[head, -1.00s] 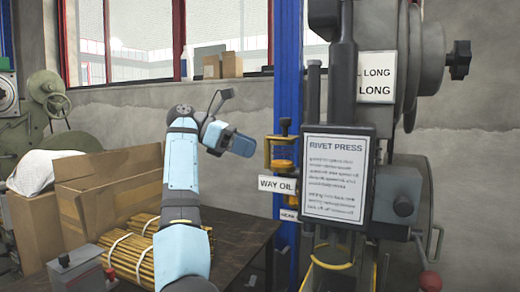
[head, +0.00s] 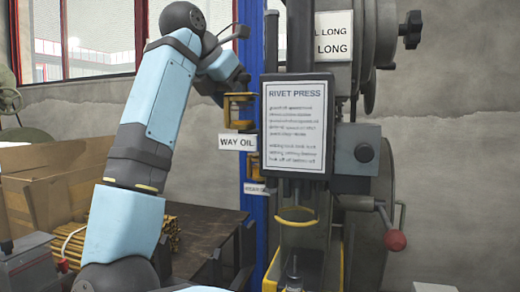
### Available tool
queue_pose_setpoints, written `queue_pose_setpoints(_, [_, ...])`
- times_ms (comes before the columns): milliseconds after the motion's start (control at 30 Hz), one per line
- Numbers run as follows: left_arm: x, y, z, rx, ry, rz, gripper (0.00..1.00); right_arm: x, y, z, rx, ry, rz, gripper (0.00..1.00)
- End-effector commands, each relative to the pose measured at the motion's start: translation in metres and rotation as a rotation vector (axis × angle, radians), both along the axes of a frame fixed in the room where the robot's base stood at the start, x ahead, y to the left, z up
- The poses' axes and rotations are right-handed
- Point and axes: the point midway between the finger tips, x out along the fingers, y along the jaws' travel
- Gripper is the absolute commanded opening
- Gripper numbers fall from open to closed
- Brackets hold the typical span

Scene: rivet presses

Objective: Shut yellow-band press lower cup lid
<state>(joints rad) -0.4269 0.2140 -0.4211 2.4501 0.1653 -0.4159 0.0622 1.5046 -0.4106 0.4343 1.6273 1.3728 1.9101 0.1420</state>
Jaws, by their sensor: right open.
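The rivet press (head: 296,128) has a yellow band (head: 298,216) low on its front. Two amber oil cups are one above the other along the blue post, left of the press's sign. The upper cup (head: 239,110) is above the WAY OIL label. The lower cup (head: 254,171) is small and partly hidden behind labels and the press; I cannot tell how its lid stands. My right gripper (head: 238,84) is open, in front of or beside the top of the upper cup, above the lower cup. Its fingertips are hard to make out. My left gripper is not in view.
The WAY OIL label (head: 237,142) juts out between the cups. A red-knobbed lever (head: 395,240) sticks out at the press's right. A dark table (head: 205,238) with bundled rods (head: 172,232) and a cardboard box (head: 60,185) stands at left.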

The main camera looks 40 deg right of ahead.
Motion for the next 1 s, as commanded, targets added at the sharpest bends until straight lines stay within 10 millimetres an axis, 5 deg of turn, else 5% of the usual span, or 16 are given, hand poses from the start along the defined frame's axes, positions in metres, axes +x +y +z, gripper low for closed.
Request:
queue_pose_setpoints(400, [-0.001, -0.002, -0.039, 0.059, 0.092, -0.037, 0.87, 0.006, -0.057, -0.062, 0.001, 0.004, -0.008, 0.45])
queue_pose_setpoints(600, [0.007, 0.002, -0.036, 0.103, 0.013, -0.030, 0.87, 0.009, -0.081, -0.084, 0.000, 0.005, -0.008, 0.45])
queue_pose_setpoints(1000, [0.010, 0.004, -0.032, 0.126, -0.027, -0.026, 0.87, 0.010, -0.092, -0.093, 0.001, 0.004, -0.006, 0.45])
